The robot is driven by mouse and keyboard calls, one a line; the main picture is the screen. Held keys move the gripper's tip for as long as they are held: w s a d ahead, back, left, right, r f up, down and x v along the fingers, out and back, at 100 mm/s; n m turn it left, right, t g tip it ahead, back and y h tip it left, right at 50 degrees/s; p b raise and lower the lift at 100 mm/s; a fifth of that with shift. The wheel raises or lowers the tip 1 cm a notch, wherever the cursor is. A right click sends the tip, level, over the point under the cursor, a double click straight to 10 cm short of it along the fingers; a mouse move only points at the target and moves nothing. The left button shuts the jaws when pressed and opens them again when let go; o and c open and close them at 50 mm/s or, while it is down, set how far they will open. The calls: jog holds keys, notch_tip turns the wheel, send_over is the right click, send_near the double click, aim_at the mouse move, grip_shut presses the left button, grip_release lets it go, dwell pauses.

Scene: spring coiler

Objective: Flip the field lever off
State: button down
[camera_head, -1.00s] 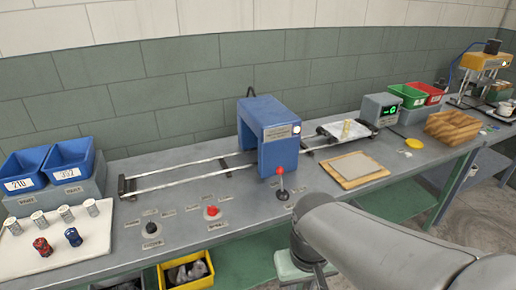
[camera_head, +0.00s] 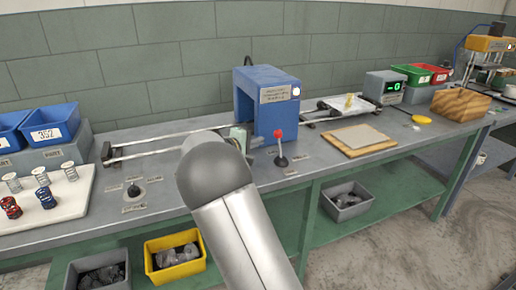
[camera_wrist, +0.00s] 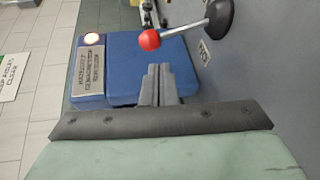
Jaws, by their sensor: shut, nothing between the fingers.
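A lever with a red ball knob (camera_head: 278,134) stands on a round black base (camera_head: 281,161) in front of the blue arch-shaped machine (camera_head: 264,95). Its shaft is close to upright in the head view. In the wrist view the red knob (camera_wrist: 149,39) shows just above my fingertips, with the blue housing (camera_wrist: 125,75) behind. My gripper (camera_wrist: 162,72) is shut and empty, with a visible gap to the knob. A lamp (camera_head: 296,91) on the machine glows.
A black-knobbed control (camera_head: 133,191) stands on the bench to the left. A tan board with a grey pad (camera_head: 355,139) lies right of the lever. Rails (camera_head: 165,138) run left from the machine. Blue bins (camera_head: 50,123) stand at the far left.

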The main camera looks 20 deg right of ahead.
jog(key=shift+n+t+h, duration=0.3)
jog(key=shift+n+t, duration=0.4)
jog(key=shift+t, duration=0.1)
jog(key=w+a, duration=0.1)
jog(key=w+a+f, duration=0.1)
jog(key=w, duration=0.1)
jog(key=shift+w+a+b, duration=0.15)
jog(key=shift+a+b, duration=0.15)
jog(key=shift+b, duration=0.05)
jog(key=shift+w+a+r, duration=0.15)
jog(key=shift+w+a, duration=0.1)
jog(key=shift+d, duration=0.1)
jog(key=p+x, duration=0.1)
jog(key=x, duration=0.9)
jog(key=shift+d, duration=0.1)
jog(key=s, duration=0.2)
jog(key=shift+s+d+r, duration=0.15)
jog(key=shift+s+r, duration=0.1)
jog(key=shift+s, duration=0.1)
jog(key=shift+s+d+r, duration=0.1)
jog(key=shift+s+d, duration=0.1)
jog(key=shift+s, duration=0.35)
jog(key=shift+b, duration=0.5)
